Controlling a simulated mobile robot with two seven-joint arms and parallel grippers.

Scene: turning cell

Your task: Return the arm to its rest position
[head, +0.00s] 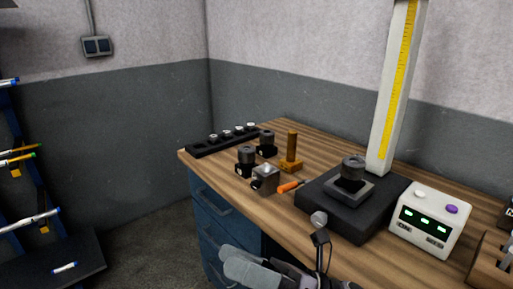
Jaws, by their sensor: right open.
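My right gripper (228,262) shows at the bottom middle of the head view, in front of the workbench's near edge and the blue drawers. Its grey fingers point left and it is open, with nothing seen between them. The rest of my right arm is mostly cut off by the bottom edge of the picture. My left gripper is not in view.
The wooden workbench (325,230) holds a measuring stand (395,90) with black base, a white display box (430,220), dark cylindrical parts (245,157), a wooden peg (291,148) and an orange-handled tool (289,187). Blue drawers (215,215) stand below. A rack (30,220) is left; floor between is free.

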